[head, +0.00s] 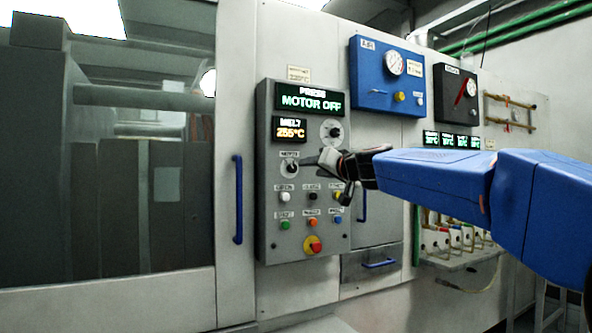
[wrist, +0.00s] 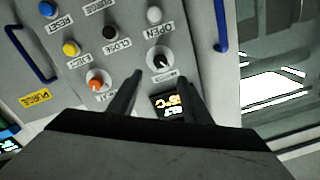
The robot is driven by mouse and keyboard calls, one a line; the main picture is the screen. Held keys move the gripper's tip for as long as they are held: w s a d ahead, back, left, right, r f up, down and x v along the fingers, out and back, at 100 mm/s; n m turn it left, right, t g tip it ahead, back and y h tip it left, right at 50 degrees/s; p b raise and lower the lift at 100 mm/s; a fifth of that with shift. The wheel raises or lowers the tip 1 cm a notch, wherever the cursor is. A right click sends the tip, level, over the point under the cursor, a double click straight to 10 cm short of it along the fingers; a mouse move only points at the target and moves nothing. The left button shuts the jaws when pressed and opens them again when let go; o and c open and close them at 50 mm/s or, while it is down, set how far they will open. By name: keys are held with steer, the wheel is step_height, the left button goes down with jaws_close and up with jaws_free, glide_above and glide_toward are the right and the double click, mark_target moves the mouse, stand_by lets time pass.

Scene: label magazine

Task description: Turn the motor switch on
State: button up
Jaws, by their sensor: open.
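The motor switch (head: 292,168) is a dark round knob on the grey control panel (head: 266,215), left of my gripper in the head view. In the wrist view the motor switch (wrist: 160,60) is a black knob with a light mark, just beyond and between my fingertips. My gripper (head: 317,164) is open and empty, in front of the panel; in the wrist view my gripper (wrist: 160,76) has a finger on each side. I cannot tell whether the fingers touch the knob. The green-lettered display (head: 308,101) reads MOTOR OFF.
The white OPEN button (wrist: 154,15) and an orange knob (wrist: 97,79) lie close to the switch. Several coloured buttons and a red stop button (head: 313,245) sit lower on the panel. A blue door handle (head: 238,199) stands out to the left.

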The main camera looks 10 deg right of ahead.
mark_target(294, 169)
steer(key=x, duration=1.1)
steer(key=shift+w+a, duration=0.1)
steer(key=shift+w, duration=0.2)
steer(key=c, duration=1.1)
steer(key=shift+o, duration=0.2)
steer(key=shift+m, duration=0.3)
steer(key=m, duration=0.6)
steer(key=shift+f, duration=0.15)
steer(key=m, duration=0.7)
steer(key=shift+f, duration=0.1)
steer(key=shift+m, duration=0.4)
